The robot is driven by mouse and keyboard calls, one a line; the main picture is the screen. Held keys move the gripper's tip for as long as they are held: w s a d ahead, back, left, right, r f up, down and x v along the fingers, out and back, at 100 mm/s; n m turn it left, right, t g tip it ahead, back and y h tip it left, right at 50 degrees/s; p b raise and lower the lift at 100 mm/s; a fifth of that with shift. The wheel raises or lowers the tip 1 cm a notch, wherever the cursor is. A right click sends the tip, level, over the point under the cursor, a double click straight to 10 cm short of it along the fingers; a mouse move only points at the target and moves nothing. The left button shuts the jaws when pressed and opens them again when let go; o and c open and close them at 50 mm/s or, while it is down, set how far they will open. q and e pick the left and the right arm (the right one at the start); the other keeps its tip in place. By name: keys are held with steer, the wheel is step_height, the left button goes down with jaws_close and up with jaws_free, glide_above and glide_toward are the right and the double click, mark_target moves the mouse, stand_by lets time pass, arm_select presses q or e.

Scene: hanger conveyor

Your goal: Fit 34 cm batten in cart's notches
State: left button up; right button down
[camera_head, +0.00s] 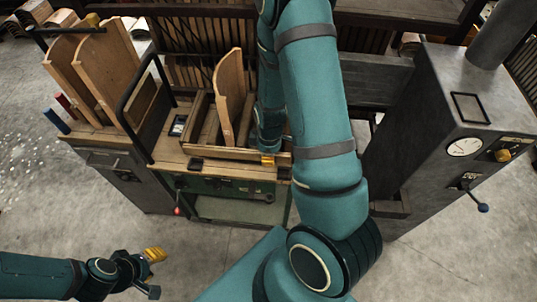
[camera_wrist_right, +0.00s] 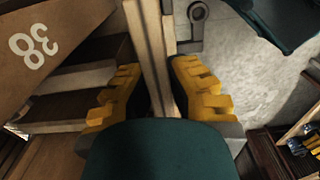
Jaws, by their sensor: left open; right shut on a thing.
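My right gripper (camera_wrist_right: 160,92) is shut on a pale wooden batten (camera_wrist_right: 154,45) in the right wrist view. The batten runs up from between the yellow fingers; no length mark shows on it. In the head view the right gripper's yellow tip (camera_head: 268,159) is at the front of a wooden frame on the green cart (camera_head: 225,185); my right arm hides much of that area. I cannot tell whether the batten sits in the cart's notches. My left gripper (camera_head: 153,272) is open and empty, low at the left, away from the cart.
A curved wooden board (camera_head: 229,95) stands upright in the cart's frame. A board marked 38 (camera_wrist_right: 55,50) is close left in the wrist view. Taller boards (camera_head: 107,65) stand left, beside a black rail. A grey machine (camera_head: 455,110) with a gauge stands right. Front floor is clear.

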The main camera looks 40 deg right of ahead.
mark_target(269, 173)
steer(key=shift+f+b, duration=1.1)
steer(key=shift+f, duration=0.2)
steer(key=shift+f+b, duration=1.3)
steer(key=shift+f, duration=0.3)
steer(key=shift+f+b, duration=1.3)
stand_by(1.4)
steer(key=c, duration=1.3)
jaws_free()
steer(key=shift+c, duration=0.2)
steer(key=o, duration=0.7)
steer(key=shift+d+r, duration=0.1)
